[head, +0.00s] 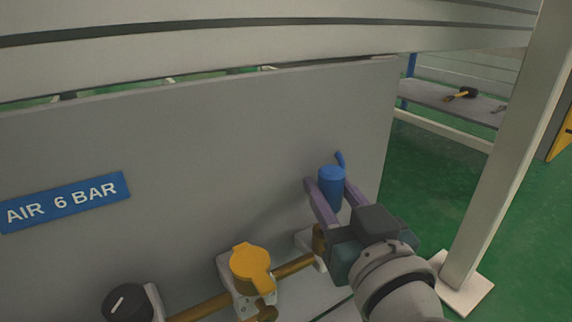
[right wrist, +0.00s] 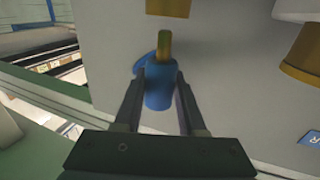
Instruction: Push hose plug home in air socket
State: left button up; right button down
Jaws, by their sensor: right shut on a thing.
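My right gripper (head: 337,192) is shut on the blue hose plug (head: 331,178), in front of the grey panel. A short blue hose end (head: 340,159) shows behind the plug's top. In the right wrist view the blue plug (right wrist: 160,92) sits between the fingers (right wrist: 164,82), with its brass tip (right wrist: 164,46) pointing up the picture. The brass socket (right wrist: 168,7) lies beyond the tip, with a small gap between them. In the head view the brass socket (head: 319,240) is below the plug, partly hidden by my gripper. My left gripper is not in view.
A yellow valve handle (head: 251,268) and brass pipe (head: 197,307) are left of the socket. A black knob (head: 128,302) is farther left. The grey panel (head: 200,150) carries a blue "AIR 6 BAR" sign (head: 65,202). A pale post (head: 497,160) stands at the right.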

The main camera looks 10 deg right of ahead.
jog(key=shift+f+b, duration=0.7)
jog(key=shift+f, duration=0.1)
jog(key=shift+f+b, duration=0.9)
jog(key=shift+f, duration=0.25)
jog(key=shift+c, duration=2)
grip_release()
jog(key=shift+s, duration=0.15)
jog(key=s+p, duration=0.4)
jog(key=s, duration=0.5)
jog(key=shift+s+d, duration=0.2)
jog(key=shift+s, duration=0.1)
